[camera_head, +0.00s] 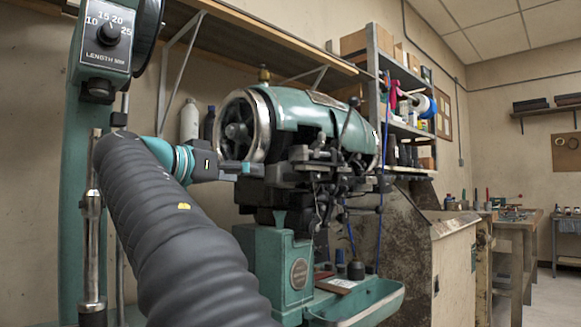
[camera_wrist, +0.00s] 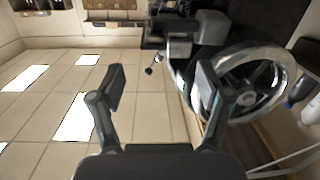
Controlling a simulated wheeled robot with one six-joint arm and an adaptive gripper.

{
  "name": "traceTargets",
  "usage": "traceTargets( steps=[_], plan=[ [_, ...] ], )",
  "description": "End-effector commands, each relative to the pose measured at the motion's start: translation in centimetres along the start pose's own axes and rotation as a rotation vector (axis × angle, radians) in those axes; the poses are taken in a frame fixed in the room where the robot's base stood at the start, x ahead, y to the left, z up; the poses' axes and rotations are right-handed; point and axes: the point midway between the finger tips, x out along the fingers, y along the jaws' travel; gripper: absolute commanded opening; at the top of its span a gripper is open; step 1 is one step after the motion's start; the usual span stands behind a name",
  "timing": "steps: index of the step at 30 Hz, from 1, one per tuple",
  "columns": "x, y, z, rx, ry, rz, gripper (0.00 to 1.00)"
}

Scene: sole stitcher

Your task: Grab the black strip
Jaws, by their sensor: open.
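I cannot pick out the black strip with certainty in either view; several dark parts show on the stitching machine. The teal stitching machine (camera_head: 322,112) stands in the middle of the head view, with dark metal parts at its front. In the wrist view my gripper (camera_wrist: 160,85) is open, its two dark fingers spread apart with nothing between them. A spoked handwheel (camera_wrist: 256,88) shows behind and to the right of the right finger. In the head view my dark, ribbed arm reaches from the bottom towards the machine's left side.
A teal column with a length dial (camera_head: 107,33) rises at the left, close to my arm. A teal tray (camera_head: 355,303) sits low at the machine's front. A worn metal cabinet (camera_head: 454,270) stands right of the machine. Floor farther right looks clear.

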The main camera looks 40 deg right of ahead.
Motion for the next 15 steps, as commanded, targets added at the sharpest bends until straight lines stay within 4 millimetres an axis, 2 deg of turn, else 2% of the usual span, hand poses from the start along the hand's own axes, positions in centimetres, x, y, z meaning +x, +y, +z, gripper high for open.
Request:
traceTargets(
  steps=[3, 7, 15],
  plan=[
    [-0.2, 0.2, -1.5, 0.068, 0.041, 0.047, 0.77],
    [0.5, 0.5, -2.1, 0.094, 0.057, 0.067, 0.77],
    [5.2, 0.9, -2.4, 0.091, 0.057, 0.068, 0.77]
  ],
)
